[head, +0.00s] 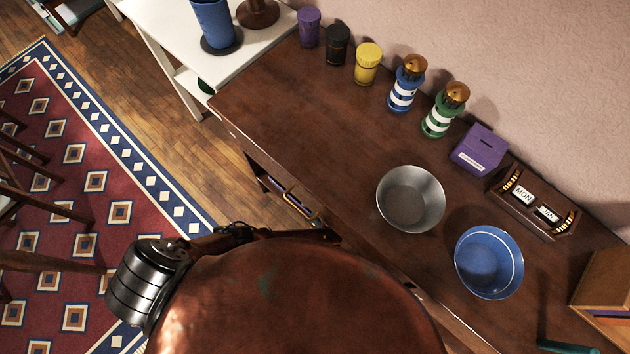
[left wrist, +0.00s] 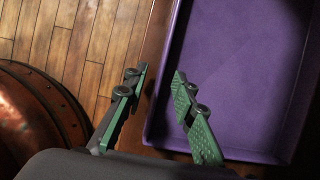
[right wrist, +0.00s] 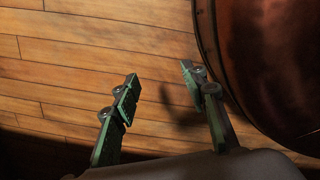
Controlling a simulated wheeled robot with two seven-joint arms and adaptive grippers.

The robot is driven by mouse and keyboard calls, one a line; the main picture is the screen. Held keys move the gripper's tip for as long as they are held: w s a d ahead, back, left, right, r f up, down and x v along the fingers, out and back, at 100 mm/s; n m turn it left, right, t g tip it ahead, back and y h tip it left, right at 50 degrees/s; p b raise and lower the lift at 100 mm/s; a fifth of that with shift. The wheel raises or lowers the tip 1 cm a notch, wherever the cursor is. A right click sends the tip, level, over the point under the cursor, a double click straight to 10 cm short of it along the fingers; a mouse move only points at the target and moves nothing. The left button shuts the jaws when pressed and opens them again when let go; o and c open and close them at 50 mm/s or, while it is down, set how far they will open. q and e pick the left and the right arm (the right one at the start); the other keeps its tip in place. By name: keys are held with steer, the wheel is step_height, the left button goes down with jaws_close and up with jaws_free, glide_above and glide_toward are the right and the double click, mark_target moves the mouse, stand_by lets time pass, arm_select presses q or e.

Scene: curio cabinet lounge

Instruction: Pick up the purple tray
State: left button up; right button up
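The purple tray (left wrist: 235,75) fills the right side of the left wrist view, with a flat floor and raised walls. In the head view only a purple sliver (head: 271,186) shows in the open drawer below the counter; my copper-coloured body hides the rest of that area. My left gripper (left wrist: 158,75) is open at the tray's left wall, one finger outside it over the wooden edge and the other over the tray's inside. I cannot tell whether either finger touches. My right gripper (right wrist: 160,75) is open and empty above the floorboards, beside my body.
A white table (head: 170,25) stands at upper left.

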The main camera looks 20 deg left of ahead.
mark_target(299, 205)
arm_select(q)
steer(key=shift+w+a, duration=0.2)
steer(key=shift+a, duration=0.35)
steer(key=shift+w+a, duration=0.2)
steer(key=shift+a, duration=0.3)
steer(key=a, duration=0.1)
steer(key=w+a+b, duration=0.1)
steer(key=a, duration=0.2)
steer(key=shift+w+a+f, duration=0.2)
steer(key=shift+w+f, duration=0.05)
steer(key=shift+f, duration=0.05)
steer(key=shift+a+f+b, duration=0.1)
steer(key=shift+f+b, duration=0.2)
steer(key=shift+b, duration=0.2)
arm_select(e)
steer(key=w+r, duration=0.2)
steer(key=w, duration=0.1)
steer(key=w+r, duration=0.1)
steer(key=shift+w+a, duration=0.1)
steer(key=shift+w, duration=0.1)
arm_select(q)
steer(key=shift+c, duration=0.2)
jaws_close()
steer(key=shift+w, duration=0.1)
